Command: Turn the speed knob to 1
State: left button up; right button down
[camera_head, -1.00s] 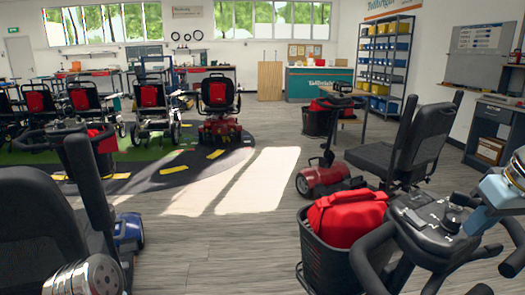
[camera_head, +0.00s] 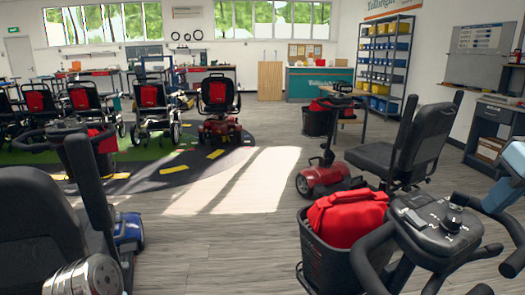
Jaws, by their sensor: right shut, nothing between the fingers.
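The scooter's dark control panel (camera_head: 430,238) is at the lower right, between black handlebars. A small round dark knob (camera_head: 451,223) stands on it; its pointer and numbers are too small to read. My right gripper (camera_head: 458,201) comes in from the right edge, its dark fingers shut and empty just above and beside the knob. I cannot tell whether they touch it. My left gripper is out of view.
A black basket (camera_head: 325,262) with a red bag (camera_head: 346,218) is mounted left of the panel. A red scooter (camera_head: 322,177) with a black seat (camera_head: 390,158) stands behind. Open grey floor (camera_head: 215,245) lies left of the basket.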

aim_at(452, 222)
jog(key=f, duration=0.1)
jog(key=a+f, duration=0.1)
jog(key=a+f+b, duration=0.1)
jog(key=f, duration=0.1)
jog(key=shift+w+a+f, duration=0.1)
jog(key=shift+w+a, duration=0.1)
jog(key=shift+w, duration=0.15)
jog(key=shift+b+x, duration=0.65)
jog(key=shift+x, duration=0.15)
jog(key=shift+s, duration=0.15)
